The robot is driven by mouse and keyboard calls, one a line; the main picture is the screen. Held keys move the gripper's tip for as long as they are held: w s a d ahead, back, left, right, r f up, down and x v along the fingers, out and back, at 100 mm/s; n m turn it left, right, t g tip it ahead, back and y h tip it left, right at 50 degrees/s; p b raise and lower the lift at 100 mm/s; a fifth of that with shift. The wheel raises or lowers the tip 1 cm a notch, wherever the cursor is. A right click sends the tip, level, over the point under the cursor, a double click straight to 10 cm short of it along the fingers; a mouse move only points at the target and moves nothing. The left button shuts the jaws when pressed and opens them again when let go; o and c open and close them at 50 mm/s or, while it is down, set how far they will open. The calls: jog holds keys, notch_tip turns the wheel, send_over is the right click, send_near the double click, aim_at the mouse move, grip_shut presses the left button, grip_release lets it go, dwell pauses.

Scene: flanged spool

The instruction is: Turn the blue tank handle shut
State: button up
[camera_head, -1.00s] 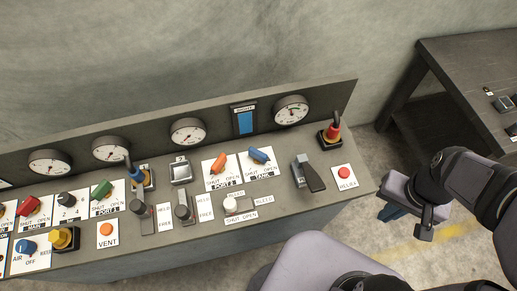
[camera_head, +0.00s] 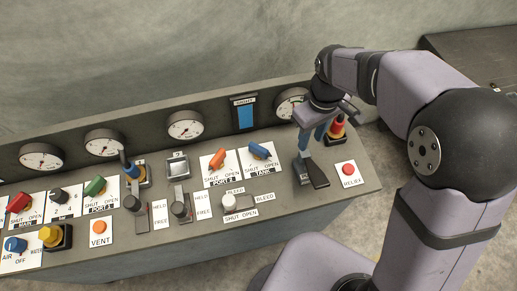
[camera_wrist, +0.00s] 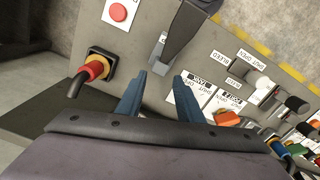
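The blue tank handle (camera_head: 260,151) sits on a white plate marked SHUT on the left and OPEN on the right. It lies slantwise, from upper left to lower right. My gripper (camera_head: 312,143) is above the console to the right of the handle, near the black lever, pointing down. In the wrist view its two blue fingers (camera_wrist: 162,78) are apart with nothing between them. The TANK plate (camera_wrist: 188,97) shows there beside the right finger, which seems to hide the blue handle.
An orange handle (camera_head: 218,158) stands left of the blue one. A black lever (camera_head: 316,173), a red relief button (camera_head: 348,169) and a red-and-yellow plug (camera_head: 336,128) are on the right. A white bleed knob (camera_head: 229,201) is in front. Gauges line the back panel.

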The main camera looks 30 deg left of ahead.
aim_at(258, 147)
jog(key=s+a+f+n, duration=0.1)
jog(key=a, duration=0.3)
jog(key=s+a+f+n, duration=0.1)
jog(key=s+a+n, duration=0.1)
jog(key=a, duration=0.3)
jog(key=s+a+f+n+b, duration=0.1)
jog(key=a+n, duration=0.1)
jog(key=a, duration=0.2)
jog(key=shift+s+a, duration=0.15)
jog(key=shift+s, duration=0.2)
jog(key=shift+f+p, duration=1.15)
jog(key=shift+f, duration=2.55)
grip_shut()
